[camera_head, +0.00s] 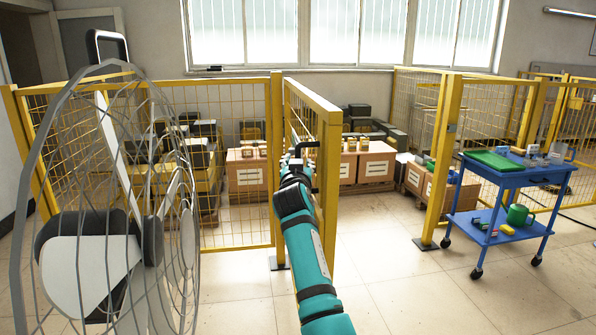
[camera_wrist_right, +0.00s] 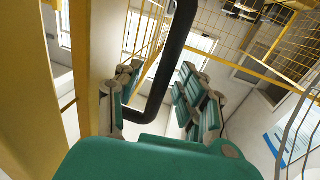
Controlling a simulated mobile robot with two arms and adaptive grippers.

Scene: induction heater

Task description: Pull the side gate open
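The side gate (camera_head: 313,100) is a yellow-framed mesh panel in the middle of the head view. It stands at an angle to the fence, with its near edge towards me. A black bar handle (camera_head: 304,147) is on this near edge; it also shows as a bent black bar in the right wrist view (camera_wrist_right: 176,55). My right gripper (camera_head: 298,163) is at the handle. In the wrist view my right gripper's fingers (camera_wrist_right: 160,97) are spread, with the bar passing between them, nearer the left finger. I cannot tell whether they touch it. My left gripper is not in view.
A large grey caged fan (camera_head: 110,220) fills the left foreground. A blue cart (camera_head: 508,180) with tools and a green can stands at right, past a yellow fence post (camera_head: 440,160). Cardboard boxes (camera_head: 246,173) sit behind the fence. The floor between gate and cart is clear.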

